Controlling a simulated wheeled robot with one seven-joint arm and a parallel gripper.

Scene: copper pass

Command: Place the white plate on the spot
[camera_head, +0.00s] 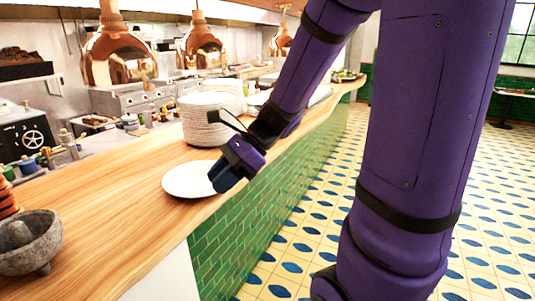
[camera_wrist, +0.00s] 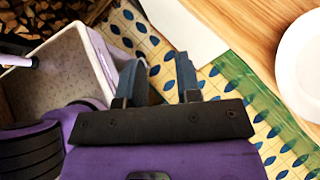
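A white plate (camera_head: 190,180) lies flat on the wooden counter (camera_head: 110,215), near its front edge. Part of it shows at the right edge of the wrist view (camera_wrist: 303,66). My gripper (camera_head: 222,178) is at the plate's right side in the head view and covers a little of its rim. In the wrist view the two fingers (camera_wrist: 158,72) stand apart with nothing between them, over the tiled floor. The plate there is well to the right of the fingers, not between them. I cannot make out a marked spot in either view.
A tall stack of white plates (camera_head: 207,122) stands behind the single plate. A stone mortar (camera_head: 28,243) sits at the front left. Copper lamps (camera_head: 118,58) hang above the counter. The wood between mortar and plate is clear.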

